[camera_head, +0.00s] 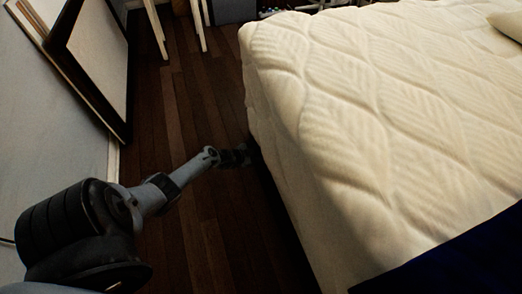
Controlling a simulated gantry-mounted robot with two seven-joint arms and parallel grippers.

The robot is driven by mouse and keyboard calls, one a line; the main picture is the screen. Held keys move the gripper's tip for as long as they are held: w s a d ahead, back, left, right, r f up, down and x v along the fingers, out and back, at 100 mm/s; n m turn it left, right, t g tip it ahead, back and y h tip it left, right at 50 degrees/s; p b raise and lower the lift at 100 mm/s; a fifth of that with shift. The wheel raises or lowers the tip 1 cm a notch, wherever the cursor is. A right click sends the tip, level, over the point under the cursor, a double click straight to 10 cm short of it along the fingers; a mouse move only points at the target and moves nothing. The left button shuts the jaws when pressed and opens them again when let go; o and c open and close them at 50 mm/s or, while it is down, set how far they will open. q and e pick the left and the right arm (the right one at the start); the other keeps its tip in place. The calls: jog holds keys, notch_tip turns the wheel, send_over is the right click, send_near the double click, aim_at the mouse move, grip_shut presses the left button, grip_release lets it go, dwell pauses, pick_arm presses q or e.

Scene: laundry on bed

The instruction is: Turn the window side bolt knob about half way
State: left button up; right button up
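No window and no side bolt knob can be seen in the head view. My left arm comes in from the lower left and reaches across the dark floor. Its far end, with my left gripper (240,156), is dark and small beside the bed's lower side. I cannot make out its fingers or whether it holds anything. I cannot tell whether it touches the bed. My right gripper is not in view.
A bed with a cream quilted mattress (340,90) fills the right side. A dark blue cloth (460,262) lies at the lower right. Framed panels (98,55) lean on the left wall. The wooden floor (180,100) between is clear, with pale furniture legs (155,28) beyond.

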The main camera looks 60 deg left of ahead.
pick_arm(q)
jog(key=shift+d+f+m+t+y, duration=0.1)
jog(key=shift+d+m+t+y, duration=0.15)
jog(key=shift+m+y, duration=0.6)
jog(key=shift+f+m+t, duration=0.1)
jog(key=shift+m+t, duration=0.15)
jog(key=shift+m, duration=0.6)
jog(key=shift+f+m+t+y+b, duration=0.15)
jog(key=shift+m+t+y+b, duration=0.4)
jog(key=shift+m, duration=1.05)
jog(key=shift+f+m+t+y+b, duration=0.15)
jog(key=shift+m+t+b, duration=0.45)
jog(key=shift+m, duration=1)
jog(key=shift+f+m+t+y+b, duration=0.1)
jog(key=shift+m+t+y+b, duration=0.25)
jog(key=shift+m+t, duration=0.9)
jog(key=shift+m+g, duration=0.4)
jog(key=shift+m, duration=0.55)
jog(key=shift+r, duration=0.1)
